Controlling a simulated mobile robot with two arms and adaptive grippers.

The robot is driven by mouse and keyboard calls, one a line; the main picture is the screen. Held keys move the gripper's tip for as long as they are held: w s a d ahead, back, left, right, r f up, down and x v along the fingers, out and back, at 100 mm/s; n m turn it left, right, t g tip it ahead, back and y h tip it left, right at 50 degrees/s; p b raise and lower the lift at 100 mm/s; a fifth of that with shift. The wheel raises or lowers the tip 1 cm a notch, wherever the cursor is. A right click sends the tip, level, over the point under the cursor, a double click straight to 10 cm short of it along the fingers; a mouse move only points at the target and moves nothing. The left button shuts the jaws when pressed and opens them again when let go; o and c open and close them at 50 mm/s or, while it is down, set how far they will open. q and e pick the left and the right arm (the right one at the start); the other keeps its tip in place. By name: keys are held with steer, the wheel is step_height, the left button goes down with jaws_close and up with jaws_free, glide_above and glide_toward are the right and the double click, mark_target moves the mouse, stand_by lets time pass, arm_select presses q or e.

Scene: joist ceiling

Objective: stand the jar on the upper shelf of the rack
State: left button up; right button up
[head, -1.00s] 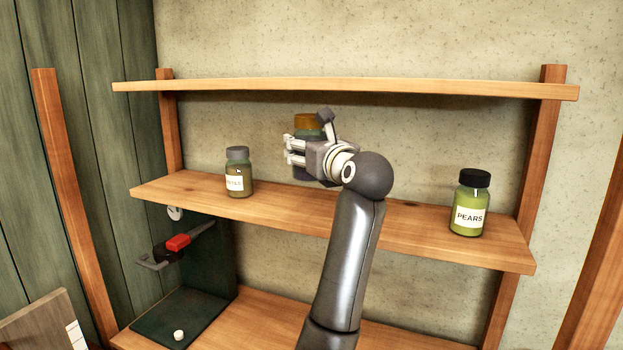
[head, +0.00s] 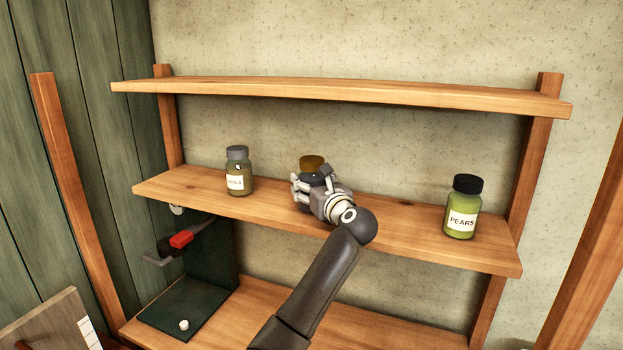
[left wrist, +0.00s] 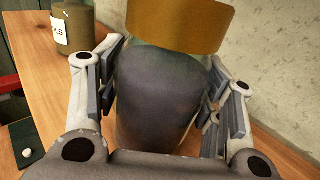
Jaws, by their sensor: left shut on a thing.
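The jar with a gold-brown lid (head: 312,162) and a dark body is upright over the middle board (head: 410,229) of the rack, between two other jars. My left gripper (head: 309,186) is shut around its body. In the left wrist view the jar (left wrist: 155,85) stands between the two fingers of the gripper (left wrist: 160,105). Its base is hidden, so I cannot tell whether it touches the board. The top board (head: 340,91) of the rack is above it and bare. My right gripper is not in view.
A grey-lidded jar (head: 238,172) stands left on the middle board, and a green PEARS jar (head: 463,208) stands right. The board has free room between gripper and PEARS jar.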

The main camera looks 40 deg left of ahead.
arm_select(q)
steer(key=shift+r, duration=0.1)
steer(key=shift+d, duration=0.1)
steer(key=o, duration=1.4)
steer(key=shift+f, duration=0.2)
steer(key=shift+r, duration=0.15)
steer(key=shift+d, duration=0.2)
steer(key=b+v, duration=0.6)
steer(key=v, duration=0.5)
steer(key=shift+s, duration=0.1)
steer(key=shift+s+d, duration=0.2)
steer(key=shift+s, duration=0.1)
